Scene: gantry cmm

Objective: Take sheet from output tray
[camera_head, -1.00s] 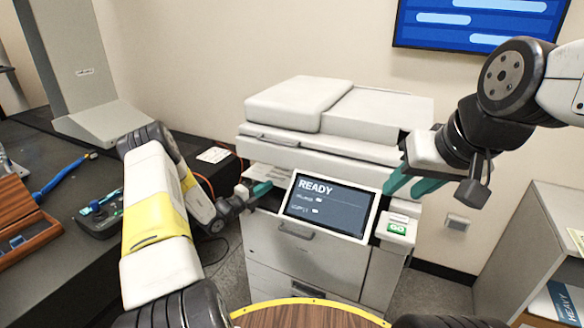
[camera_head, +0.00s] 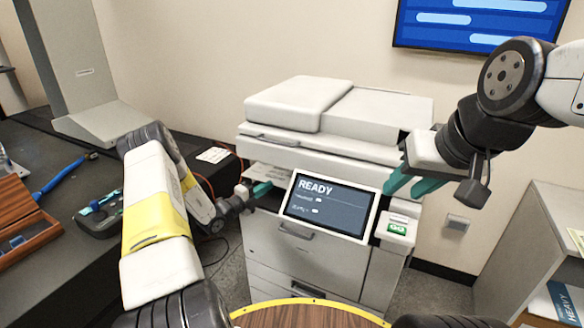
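A white copier (camera_head: 300,260) stands against the wall with a tilted screen (camera_head: 327,206) reading READY. Its output tray is the slot under the scanner lid, left of the screen, where a pale sheet (camera_head: 262,173) partly shows. My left gripper (camera_head: 266,188), with teal fingertips, is at the mouth of this slot, close to the sheet. I cannot tell whether its fingers are apart or touch the sheet. My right gripper (camera_head: 408,186) is in front of the copier's right side, above the green GO button (camera_head: 396,227). Its two teal fingers are apart and nothing is between them.
A dark bench (camera_head: 60,160) on the left carries a wooden box (camera_head: 22,222), a blue-handled tool (camera_head: 62,178) and a green-grey device (camera_head: 100,214). A grey cabinet (camera_head: 530,230) stands at the right. A round wooden top (camera_head: 305,316) with a yellow rim is in front of me.

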